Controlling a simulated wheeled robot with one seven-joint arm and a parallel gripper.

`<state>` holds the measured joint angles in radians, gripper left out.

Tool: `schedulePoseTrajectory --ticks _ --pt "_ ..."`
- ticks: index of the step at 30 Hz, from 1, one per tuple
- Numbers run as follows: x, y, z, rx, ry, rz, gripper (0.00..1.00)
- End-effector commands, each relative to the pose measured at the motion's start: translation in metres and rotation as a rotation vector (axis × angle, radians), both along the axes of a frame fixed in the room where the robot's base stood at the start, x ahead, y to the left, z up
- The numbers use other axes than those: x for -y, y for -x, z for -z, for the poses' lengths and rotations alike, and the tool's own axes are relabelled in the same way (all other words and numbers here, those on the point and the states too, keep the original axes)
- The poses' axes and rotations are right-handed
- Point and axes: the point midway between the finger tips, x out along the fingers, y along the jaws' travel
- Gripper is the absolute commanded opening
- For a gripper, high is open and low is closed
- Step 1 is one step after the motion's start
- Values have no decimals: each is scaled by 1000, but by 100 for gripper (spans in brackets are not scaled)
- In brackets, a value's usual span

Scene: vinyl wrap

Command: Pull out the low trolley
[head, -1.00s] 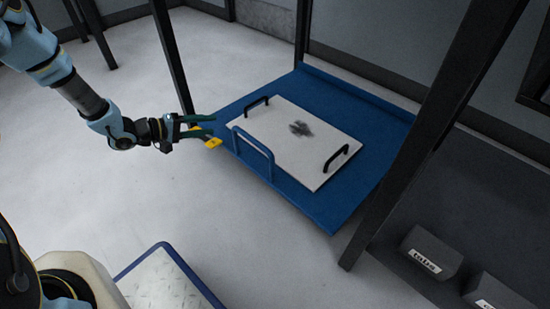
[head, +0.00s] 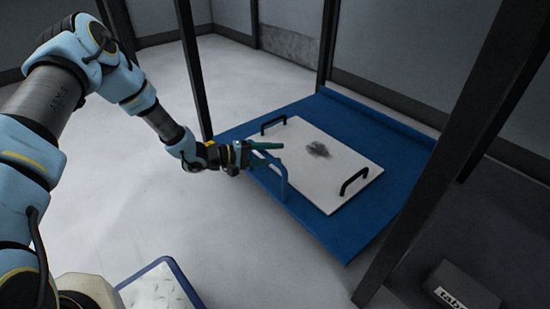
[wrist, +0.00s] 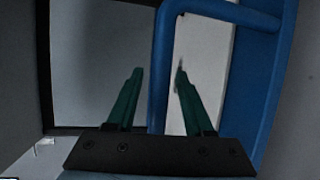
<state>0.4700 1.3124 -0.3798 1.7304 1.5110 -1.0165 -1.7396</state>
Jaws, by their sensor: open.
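The low trolley (head: 345,240) is a flat blue platform on the floor under a dark frame. A blue bar handle (head: 283,184) stands at its near left edge. A white board (head: 345,160) with two black grips and a dark smudge lies on it. My gripper (head: 274,152) is at the handle, its green fingers open and pointing right. In the wrist view the upright of the handle (wrist: 161,50) runs between the two open fingers (wrist: 159,75), with a gap visible on each side. The trolley's wheels are not visible.
Dark posts stand left (head: 195,75) and right (head: 440,150) of the trolley. A dark labelled box (head: 460,290) sits on the dark surface at lower right. A blue-rimmed platform (head: 182,268) is at the bottom. The pale floor (head: 135,200) on the left is clear.

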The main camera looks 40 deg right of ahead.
Motion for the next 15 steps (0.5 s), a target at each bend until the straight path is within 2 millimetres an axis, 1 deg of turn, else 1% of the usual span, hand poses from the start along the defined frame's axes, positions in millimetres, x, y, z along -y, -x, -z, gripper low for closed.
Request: schedulePoseTrajectory --ticks 3,11,13,15 --pt "6 3 1 0 0 0 52" --pt "7 3 1 0 0 0 52" --pt "6 3 1 0 0 0 46" --pt "6 3 1 0 0 0 39"
